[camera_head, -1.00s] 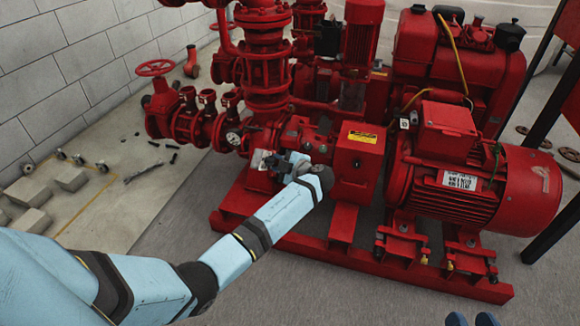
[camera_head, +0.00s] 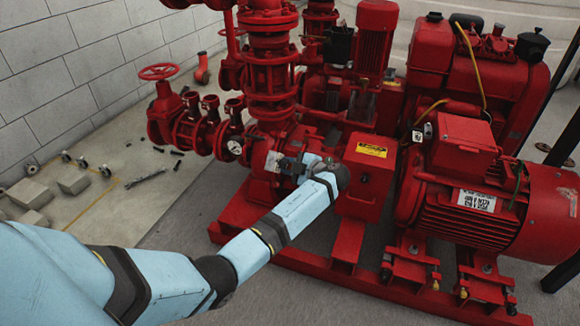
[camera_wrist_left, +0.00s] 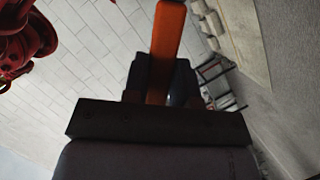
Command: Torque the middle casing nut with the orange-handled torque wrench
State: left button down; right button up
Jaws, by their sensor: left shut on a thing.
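My left arm reaches in from the left in the head view. Its gripper (camera_head: 296,165) is at the red pump casing (camera_head: 262,152), below the tall vertical pipe. In the left wrist view the dark fingers (camera_wrist_left: 162,92) are shut on the orange handle of the torque wrench (camera_wrist_left: 167,40). In the head view the wrench cannot be made out. The middle casing nut is too small or hidden behind my gripper, so contact with it cannot be told. My right gripper is out of view.
A red motor (camera_head: 470,195) stands right of the casing, beside a box with a yellow label (camera_head: 372,151). A valve with a red handwheel (camera_head: 170,71) is at the left. Grey blocks (camera_head: 74,182) and small parts lie on the floor at the left. A red base frame (camera_head: 345,255) runs below.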

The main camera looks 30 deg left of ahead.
pick_arm(q)
jog(key=shift+a, duration=0.15)
jog(key=a+p, duration=0.1)
jog(key=a, duration=0.1)
jog(key=s+a+p, duration=0.1)
jog(key=a, duration=0.1)
jog(key=shift+s+a, duration=0.1)
jog(key=shift+a, duration=0.2)
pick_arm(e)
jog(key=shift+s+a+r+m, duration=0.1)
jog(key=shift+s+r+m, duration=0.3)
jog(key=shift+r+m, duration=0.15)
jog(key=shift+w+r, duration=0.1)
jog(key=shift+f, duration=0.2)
pick_arm(q)
jog(key=shift+s+a+r+b, duration=0.1)
jog(key=shift+s+a+b, duration=0.05)
jog(key=shift+a, duration=0.5)
jog(key=shift+s+a+b, duration=0.15)
jog(key=shift+a, duration=0.45)
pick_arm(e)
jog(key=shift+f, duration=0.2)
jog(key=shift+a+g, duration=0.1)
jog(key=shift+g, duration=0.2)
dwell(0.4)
